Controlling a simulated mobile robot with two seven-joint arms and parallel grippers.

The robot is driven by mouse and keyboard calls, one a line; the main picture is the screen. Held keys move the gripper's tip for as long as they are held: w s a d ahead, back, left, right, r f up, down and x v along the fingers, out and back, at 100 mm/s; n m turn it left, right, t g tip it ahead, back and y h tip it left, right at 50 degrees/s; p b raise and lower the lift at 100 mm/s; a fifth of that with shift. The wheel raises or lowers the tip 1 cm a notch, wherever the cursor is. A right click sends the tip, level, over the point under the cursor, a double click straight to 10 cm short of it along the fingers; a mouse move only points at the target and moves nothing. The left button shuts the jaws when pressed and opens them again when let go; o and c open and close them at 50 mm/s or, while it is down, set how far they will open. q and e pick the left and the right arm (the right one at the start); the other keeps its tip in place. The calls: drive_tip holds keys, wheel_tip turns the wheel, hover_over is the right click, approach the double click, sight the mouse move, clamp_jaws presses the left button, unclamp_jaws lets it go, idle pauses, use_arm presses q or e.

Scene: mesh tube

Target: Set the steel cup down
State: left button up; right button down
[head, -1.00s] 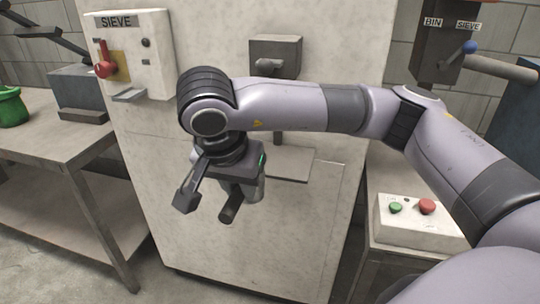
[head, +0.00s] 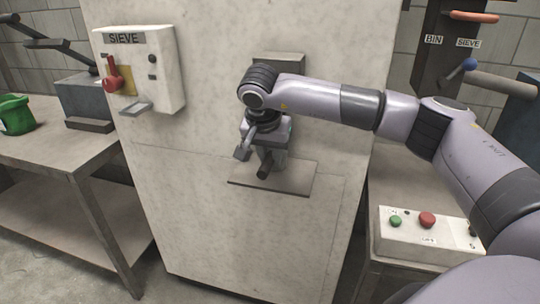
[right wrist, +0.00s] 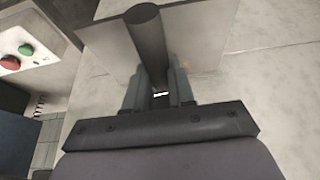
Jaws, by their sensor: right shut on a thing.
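My right gripper (head: 258,152) is in front of the machine, over the grey shelf plate (head: 300,180). In the right wrist view its fingers (right wrist: 158,90) are shut on a dark round handle (right wrist: 147,38). The handle's end (head: 264,169) points towards me in the head view. A small grey part of the steel cup (head: 281,160) shows just behind the gripper; most of the cup is hidden by it. I cannot tell whether the cup touches the plate. My left gripper is not in view.
A white SIEVE box (head: 140,70) with a red lever is on the machine's left. A white button box (head: 428,232) stands at the right. A green pot (head: 16,115) stands on the left table (head: 60,140). Much of the plate's right side is bare.

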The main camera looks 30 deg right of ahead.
drive_tip(key=shift+a+f, duration=0.1)
drive_tip(key=shift+f, duration=0.35)
drive_tip(key=shift+f, duration=0.15)
drive_tip(key=c, duration=1)
unclamp_jaws()
drive_tip(key=shift+s, duration=0.1)
drive_tip(key=shift+o, duration=0.2)
